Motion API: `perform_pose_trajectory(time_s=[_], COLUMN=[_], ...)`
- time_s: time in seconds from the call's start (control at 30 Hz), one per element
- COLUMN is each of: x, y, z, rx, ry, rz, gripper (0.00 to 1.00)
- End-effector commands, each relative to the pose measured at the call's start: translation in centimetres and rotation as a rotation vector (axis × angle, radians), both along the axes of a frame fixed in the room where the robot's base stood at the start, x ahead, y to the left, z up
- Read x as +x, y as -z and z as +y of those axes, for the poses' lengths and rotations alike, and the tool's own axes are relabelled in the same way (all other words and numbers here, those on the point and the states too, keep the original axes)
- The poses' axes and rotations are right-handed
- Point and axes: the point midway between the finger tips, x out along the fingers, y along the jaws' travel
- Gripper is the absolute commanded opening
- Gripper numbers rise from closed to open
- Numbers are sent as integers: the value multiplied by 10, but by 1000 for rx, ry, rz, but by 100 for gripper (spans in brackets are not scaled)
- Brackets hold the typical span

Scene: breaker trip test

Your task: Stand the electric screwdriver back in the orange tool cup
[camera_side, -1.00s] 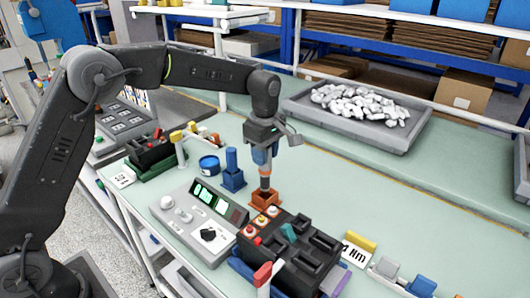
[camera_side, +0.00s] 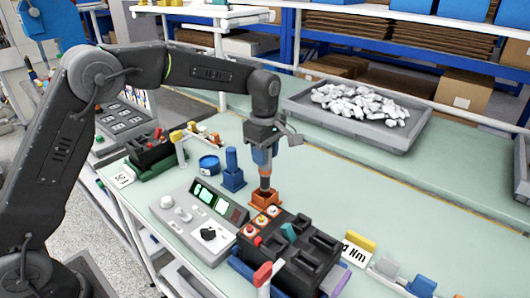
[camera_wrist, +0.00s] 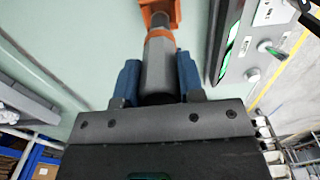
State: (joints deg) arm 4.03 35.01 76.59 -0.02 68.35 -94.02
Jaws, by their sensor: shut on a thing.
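The electric screwdriver (camera_side: 265,172), grey with an orange band, is upright in my gripper (camera_side: 264,156). My gripper is shut on its body, with a blue finger on each side; the wrist view shows the grip (camera_wrist: 156,85). The orange tool cup (camera_side: 266,199) stands on the green bench below, and its edge shows at the top of the wrist view (camera_wrist: 150,4). The screwdriver's lower end is at the cup's mouth. I cannot tell how deep the tip sits, as the cup hides it.
A blue holder (camera_side: 232,172) stands left of the cup. A grey test panel (camera_side: 200,222) and a black breaker block (camera_side: 290,255) are close in front. A grey tray of white parts (camera_side: 385,135) is behind. The bench right of the cup is clear.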

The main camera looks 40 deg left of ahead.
Motion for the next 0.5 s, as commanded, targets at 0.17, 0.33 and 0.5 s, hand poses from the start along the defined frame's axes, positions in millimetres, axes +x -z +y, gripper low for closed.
perform_pose_trajectory(time_s=[0.17, 0.33, 0.5], x=[0, 0, 1], y=[4, 8, 12], z=[0, 0, 0], rx=[0, 0, -1], ry=[0, 0, 0], rz=[-1, 0, -1], gripper=[12, 12, 12])
